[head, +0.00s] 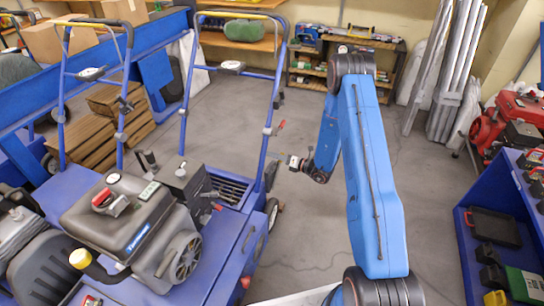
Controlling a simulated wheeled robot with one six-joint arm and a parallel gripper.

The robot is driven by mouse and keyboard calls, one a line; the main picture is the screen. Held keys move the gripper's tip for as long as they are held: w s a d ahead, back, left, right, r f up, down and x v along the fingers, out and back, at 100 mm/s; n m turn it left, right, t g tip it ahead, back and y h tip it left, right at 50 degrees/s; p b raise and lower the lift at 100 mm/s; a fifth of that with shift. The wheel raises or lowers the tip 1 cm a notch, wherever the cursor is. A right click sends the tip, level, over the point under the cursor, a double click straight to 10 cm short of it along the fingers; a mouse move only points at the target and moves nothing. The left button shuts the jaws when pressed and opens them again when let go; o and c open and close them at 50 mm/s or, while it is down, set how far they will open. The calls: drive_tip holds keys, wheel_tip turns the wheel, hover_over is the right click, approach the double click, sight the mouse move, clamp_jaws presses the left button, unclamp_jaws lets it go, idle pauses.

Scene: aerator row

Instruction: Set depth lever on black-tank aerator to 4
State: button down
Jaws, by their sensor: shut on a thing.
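The black-tank aerator (118,215) stands at the lower left, with a dark tank and engine on a blue deck. A blue handle frame (188,88) rises behind it. A red-tipped lever (280,125) sticks out from the frame's right post, and another small red tip (218,207) shows by the engine. My gripper (292,161) is at the end of my blue arm, just right of the lower right post. It is small here and looks closed on a thin part by that post. I take this as the depth lever; its scale and setting cannot be read.
Another handle frame (62,85) and engine (40,272) crowd the left. Open grey floor (300,225) lies right of the aerator. A blue shelf unit (470,245) and red machine (510,112) stand at the right; a low rack (318,70) is behind.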

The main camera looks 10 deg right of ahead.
drive_tip(key=shift+w+d+f+m+g, duration=0.1)
drive_tip(key=shift+w+d+f+m, duration=0.15)
drive_tip(key=shift+f+m, duration=0.2)
drive_tip(key=shift+w+d+f+m+g, duration=0.1)
drive_tip(key=shift+w+f+m, duration=0.2)
drive_tip(key=shift+f, duration=0.2)
drive_tip(key=shift+w+d+f+m+g, duration=0.1)
drive_tip(key=shift+w+d+f+m, duration=0.1)
drive_tip(key=shift+f+m, duration=0.3)
drive_tip(key=c, duration=1.6)
unclamp_jaws()
drive_tip(key=shift+f, duration=0.1)
drive_tip(key=shift+d, duration=0.15)
drive_tip(key=v, duration=1.7)
drive_tip(key=shift+s, duration=0.15)
